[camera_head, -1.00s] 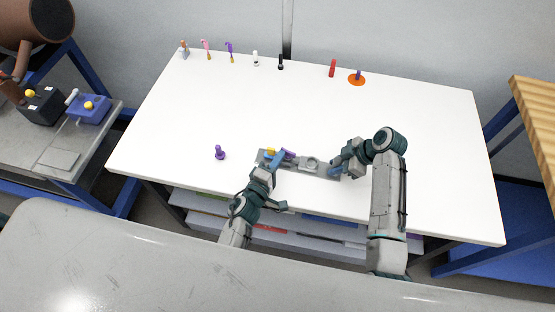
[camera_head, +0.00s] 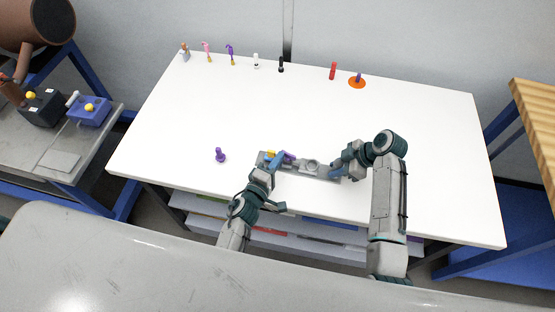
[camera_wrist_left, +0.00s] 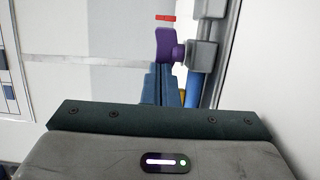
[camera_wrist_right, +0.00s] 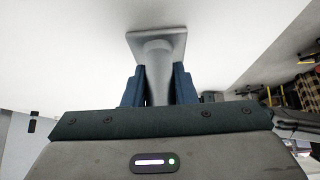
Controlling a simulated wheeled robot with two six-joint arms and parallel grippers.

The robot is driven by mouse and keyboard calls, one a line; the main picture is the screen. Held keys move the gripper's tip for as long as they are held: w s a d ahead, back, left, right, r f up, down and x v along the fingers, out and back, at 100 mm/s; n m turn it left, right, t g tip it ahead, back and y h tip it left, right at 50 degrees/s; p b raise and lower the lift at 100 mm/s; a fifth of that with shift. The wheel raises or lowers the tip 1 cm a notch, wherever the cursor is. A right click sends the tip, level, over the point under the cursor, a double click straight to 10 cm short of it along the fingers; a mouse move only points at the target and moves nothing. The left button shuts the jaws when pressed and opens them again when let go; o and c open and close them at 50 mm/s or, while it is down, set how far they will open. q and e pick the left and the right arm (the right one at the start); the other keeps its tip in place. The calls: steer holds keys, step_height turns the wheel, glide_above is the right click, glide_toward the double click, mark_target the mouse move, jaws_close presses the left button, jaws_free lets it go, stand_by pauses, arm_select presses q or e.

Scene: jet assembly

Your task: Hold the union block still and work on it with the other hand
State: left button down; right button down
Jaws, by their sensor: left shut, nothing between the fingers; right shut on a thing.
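The grey union block (camera_head: 312,166) lies along the front of the white table, between my grippers. My right gripper (camera_head: 337,171) is at its right end. In the right wrist view its blue fingers (camera_wrist_right: 158,85) are shut on a grey post of the block (camera_wrist_right: 157,62), with a flat grey plate beyond. My left gripper (camera_head: 278,157) is at the block's left end, shut and empty. A purple piece (camera_head: 289,154) and a yellow piece (camera_head: 270,153) show there. In the left wrist view the shut fingers (camera_wrist_left: 163,84) are just below the purple piece (camera_wrist_left: 167,45); contact is unclear.
A purple bolt-like part (camera_head: 220,155) stands left of the block. Several small parts line the back edge, including a red cylinder (camera_head: 333,70) and an orange disc (camera_head: 357,83) with a purple part on it. The middle of the white table (camera_head: 260,110) is clear.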

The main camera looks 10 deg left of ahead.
stand_by(0.4)
arm_select(q)
steer(key=v, duration=1.4)
steer(key=x, duration=1.3)
steer(key=shift+w+d, duration=0.35)
steer(key=shift+w+a+r+m+h, duration=0.15)
steer(key=shift+w+a+m+h, duration=0.3)
steer(key=shift+h, duration=0.25)
steer(key=shift+w+m+g+h, duration=0.25)
steer(key=shift+m+g+h, duration=0.35)
steer(key=shift+m+h, duration=0.4)
steer(key=shift+m+g+h, duration=0.25)
steer(key=shift+g+h, duration=0.25)
steer(key=shift+h, duration=0.2)
steer(key=shift+s, duration=0.15)
